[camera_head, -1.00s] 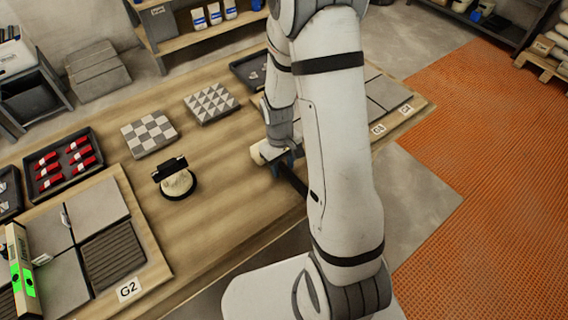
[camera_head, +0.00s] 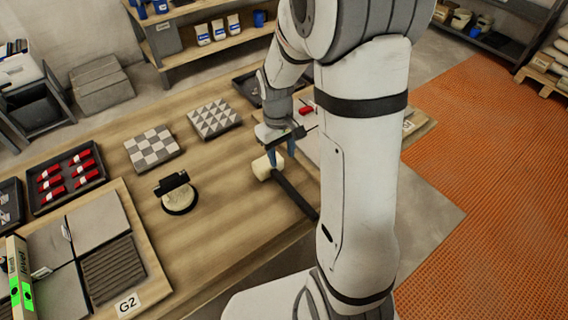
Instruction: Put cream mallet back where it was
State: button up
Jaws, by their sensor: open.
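The cream mallet lies on the wooden table near its front edge. Its cream head (camera_head: 262,167) points left, and its dark handle (camera_head: 300,196) runs down and right to the table edge, partly behind my arm. My gripper (camera_head: 282,158) is open, with its blue fingers pointing down just behind and above the mallet, near where head and handle meet. The fingers look clear of the mallet, but the exact gap cannot be told.
A black-handled round tool (camera_head: 178,194) stands left of the mallet. Patterned tiles (camera_head: 152,147) lie behind it. A tray of red pieces (camera_head: 68,177) and a tile board (camera_head: 150,270) are at left. Bare table lies between the mallet and the round tool.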

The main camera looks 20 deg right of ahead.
jog(key=s+a+r+m+t, duration=0.1)
jog(key=s+r+m+t, duration=0.2)
jog(key=s+r, duration=1.1)
jog(key=shift+s+a+m+t, duration=0.3)
jog(key=shift+a+t, duration=0.1)
jog(key=shift+t, duration=0.1)
dwell(0.5)
jog(key=shift+c, duration=0.6)
